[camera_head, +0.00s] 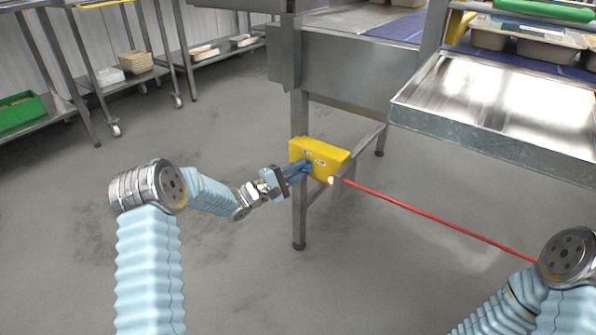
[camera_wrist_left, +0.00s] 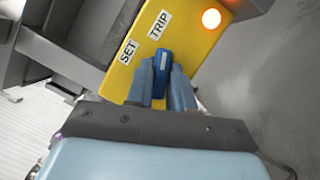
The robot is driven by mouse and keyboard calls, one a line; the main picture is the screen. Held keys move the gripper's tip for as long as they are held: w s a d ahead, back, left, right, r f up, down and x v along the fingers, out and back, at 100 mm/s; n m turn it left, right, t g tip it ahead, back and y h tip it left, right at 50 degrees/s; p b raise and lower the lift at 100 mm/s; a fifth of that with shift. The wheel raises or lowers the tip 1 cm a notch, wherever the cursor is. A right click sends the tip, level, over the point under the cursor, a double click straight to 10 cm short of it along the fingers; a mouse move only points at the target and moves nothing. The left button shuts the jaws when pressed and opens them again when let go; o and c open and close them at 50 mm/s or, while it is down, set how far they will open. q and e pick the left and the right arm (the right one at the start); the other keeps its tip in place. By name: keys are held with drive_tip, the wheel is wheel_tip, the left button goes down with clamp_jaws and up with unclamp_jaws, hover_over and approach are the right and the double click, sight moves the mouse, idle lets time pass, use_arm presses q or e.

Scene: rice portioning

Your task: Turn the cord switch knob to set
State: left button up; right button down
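The yellow switch box (camera_head: 325,152) is mounted beside a steel leg under the machine. In the left wrist view its face (camera_wrist_left: 196,48) carries a SET label (camera_wrist_left: 128,51) and a TRIP label (camera_wrist_left: 159,25). The blue knob (camera_wrist_left: 162,70) has a pale mark and points roughly toward TRIP. My left gripper (camera_head: 304,168) is at the box, its blue fingers on both sides of the knob and seemingly closed on it. The red cord (camera_head: 430,212) runs from the box to the lower right. My right arm shows at the right edge, its gripper out of view.
An orange lamp (camera_wrist_left: 211,18) glows on the box. A steel tray (camera_head: 500,100) juts out at the upper right. The machine leg (camera_head: 299,215) stands close to my left gripper. Shelving with a green crate (camera_head: 20,112) is at the left. Grey floor between is clear.

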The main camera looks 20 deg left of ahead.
use_arm(q)
clamp_jaws()
drive_tip(key=shift+f+n+t+b, duration=0.25)
drive_tip(key=shift+n+t+b, duration=0.25)
drive_tip(key=shift+n+b, duration=0.7)
drive_tip(key=n+t, duration=0.1)
drive_tip(key=n, duration=0.1)
drive_tip(key=shift+n, duration=0.3)
drive_tip(key=shift+d+n+t+y, duration=0.1)
drive_tip(key=shift+n+t+y, duration=0.4)
drive_tip(key=shift+n, duration=0.7)
drive_tip(key=n+t, duration=0.1)
drive_tip(key=n, duration=0.1)
drive_tip(key=n+y+p, duration=0.1)
drive_tip(key=n, duration=0.1)
drive_tip(key=shift+s+d+r+n+t, duration=0.1)
drive_tip(key=shift+n+t, duration=0.3)
drive_tip(key=shift+d+n+t+y+p, duration=0.1)
drive_tip(key=shift+n+t+y+p, duration=0.25)
drive_tip(key=shift+n+y+p, duration=0.75)
drive_tip(key=shift+n+t+y+p, duration=0.35)
drive_tip(key=shift+n+y, duration=0.15)
drive_tip(key=shift+n, duration=1.5)
drive_tip(key=o, duration=0.7)
unclamp_jaws()
